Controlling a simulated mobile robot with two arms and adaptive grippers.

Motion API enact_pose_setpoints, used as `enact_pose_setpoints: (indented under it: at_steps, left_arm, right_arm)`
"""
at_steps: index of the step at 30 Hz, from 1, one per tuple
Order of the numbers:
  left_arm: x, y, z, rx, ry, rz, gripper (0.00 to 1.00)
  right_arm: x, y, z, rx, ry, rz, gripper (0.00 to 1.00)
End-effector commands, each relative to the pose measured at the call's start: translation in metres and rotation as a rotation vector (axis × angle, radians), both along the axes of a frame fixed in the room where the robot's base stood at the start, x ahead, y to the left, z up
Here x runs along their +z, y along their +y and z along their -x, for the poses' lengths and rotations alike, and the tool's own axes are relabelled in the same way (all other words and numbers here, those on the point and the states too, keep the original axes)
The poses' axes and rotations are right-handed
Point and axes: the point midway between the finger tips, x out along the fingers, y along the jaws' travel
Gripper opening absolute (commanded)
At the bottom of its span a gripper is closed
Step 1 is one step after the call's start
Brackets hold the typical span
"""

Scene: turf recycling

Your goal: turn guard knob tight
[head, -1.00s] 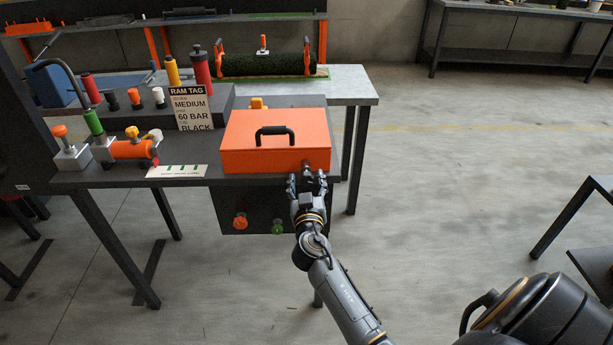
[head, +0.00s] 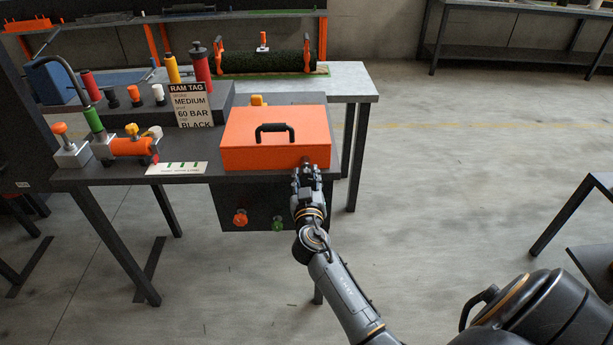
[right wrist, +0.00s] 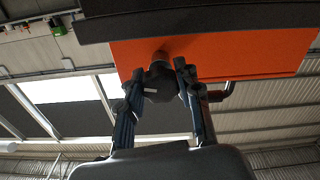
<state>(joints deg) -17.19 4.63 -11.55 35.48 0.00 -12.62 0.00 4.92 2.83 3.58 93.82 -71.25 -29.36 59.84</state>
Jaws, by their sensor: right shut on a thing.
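The orange guard (head: 250,155) with a black handle (head: 275,131) sits closed-looking on the dark bench. Its dark guard knob (right wrist: 160,84) is at the guard's front right corner, mostly hidden by my fingers in the head view. My right gripper (head: 307,174) is at that corner and shut on the knob. In the right wrist view, the gripper's two fingers (right wrist: 162,98) stand on either side of the knob, which meets the orange guard face (right wrist: 230,58). My left gripper is not in view.
A RAM TAG card (head: 191,106) stands left of the guard, near an orange cylinder (head: 131,146) and several coloured bottles. An orange button (head: 240,217) and a green button (head: 278,223) are on the panel below.

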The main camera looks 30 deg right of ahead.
Motion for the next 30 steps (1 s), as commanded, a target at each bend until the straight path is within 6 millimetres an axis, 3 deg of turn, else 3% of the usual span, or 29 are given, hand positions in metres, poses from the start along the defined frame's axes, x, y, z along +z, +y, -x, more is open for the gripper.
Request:
enact_pose_setpoints:
  at_steps: [8,30]
  left_arm:
    - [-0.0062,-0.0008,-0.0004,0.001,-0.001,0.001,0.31]
    - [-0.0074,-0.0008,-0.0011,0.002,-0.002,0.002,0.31]
  right_arm:
    - [-0.0005,0.0000,0.0000,0.000,0.081,0.137,0.03]
    - [0.0016,-0.0004,0.0002,0.001,0.446,0.730,0.03]
